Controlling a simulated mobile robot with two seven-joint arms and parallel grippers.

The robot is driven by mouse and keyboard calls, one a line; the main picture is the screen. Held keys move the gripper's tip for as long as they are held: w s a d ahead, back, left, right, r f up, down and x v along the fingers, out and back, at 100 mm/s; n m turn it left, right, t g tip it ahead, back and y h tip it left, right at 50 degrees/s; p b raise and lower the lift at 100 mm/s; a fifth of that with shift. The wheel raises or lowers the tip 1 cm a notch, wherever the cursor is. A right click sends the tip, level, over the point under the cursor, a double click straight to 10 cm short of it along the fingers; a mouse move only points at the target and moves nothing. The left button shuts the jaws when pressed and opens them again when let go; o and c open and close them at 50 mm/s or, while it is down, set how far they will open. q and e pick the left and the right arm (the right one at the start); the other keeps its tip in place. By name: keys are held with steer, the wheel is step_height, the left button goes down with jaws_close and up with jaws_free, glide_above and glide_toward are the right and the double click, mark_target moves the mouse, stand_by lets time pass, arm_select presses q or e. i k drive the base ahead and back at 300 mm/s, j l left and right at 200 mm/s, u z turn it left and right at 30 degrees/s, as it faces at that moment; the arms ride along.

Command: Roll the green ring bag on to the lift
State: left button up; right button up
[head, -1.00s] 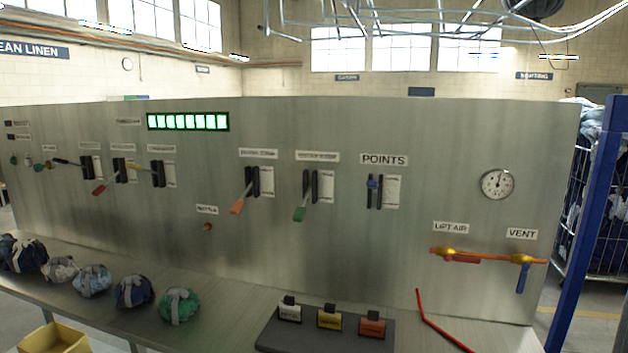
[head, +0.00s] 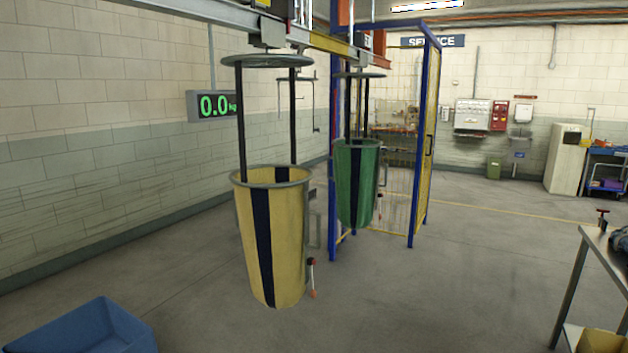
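A green bag (head: 356,185) with a dark stripe hangs upright by dark straps from a grey ring (head: 358,75) under the overhead rail (head: 318,40). It hangs clear of the floor, at the near left side of a blue-framed cage (head: 421,140) with yellow mesh, which may be the lift. I cannot tell whether the bag is inside the frame or just in front of it. A yellow bag (head: 288,240) with a dark stripe hangs nearer to me from the same rail and stands apart from the green one in the picture. Neither of my grippers is in view.
A green-lit display (head: 213,106) reading 0.0 is on the left. A blue bin (head: 85,328) is at the lower left. A bench (head: 607,250) edges in at the right, with a yellow container (head: 604,341) below. The middle floor is clear.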

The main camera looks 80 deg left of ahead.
mark_target(356, 161)
steer(key=u, duration=2.3)
steer(key=i+z, duration=0.15)
steer(key=i, duration=5.4)
